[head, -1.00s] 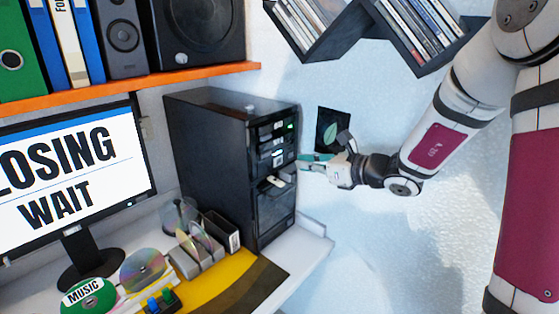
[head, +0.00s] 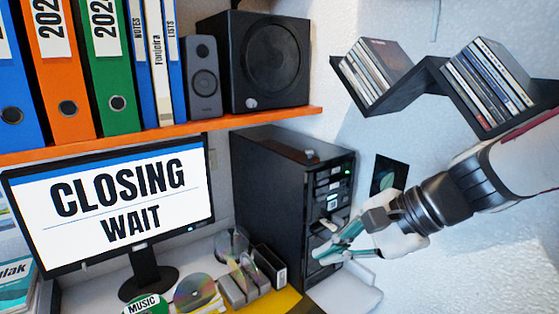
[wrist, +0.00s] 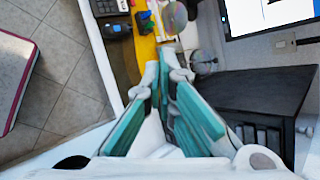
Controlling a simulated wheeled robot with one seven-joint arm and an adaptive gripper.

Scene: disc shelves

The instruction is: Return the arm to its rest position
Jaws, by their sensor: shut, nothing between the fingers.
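My gripper (head: 322,252) is in front of the black computer tower (head: 275,190) in the head view, at its right side by the drive bays. Whether it touches the tower cannot be told. The gripper is shut and empty. In the wrist view its teal-padded fingers (wrist: 160,75) point up the picture over the desk edge, and the tower (wrist: 262,88) stands to their right. My arm comes in from the right edge of the head view.
The monitor (head: 115,205) reads "CLOSING WAIT". An orange shelf (head: 160,134) holds binders and speakers. Black disc shelves (head: 432,72) hang above my arm. Discs and a disc rack (head: 243,283) stand on the desk. Tiled floor (wrist: 60,100) lies left of the desk in the wrist view.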

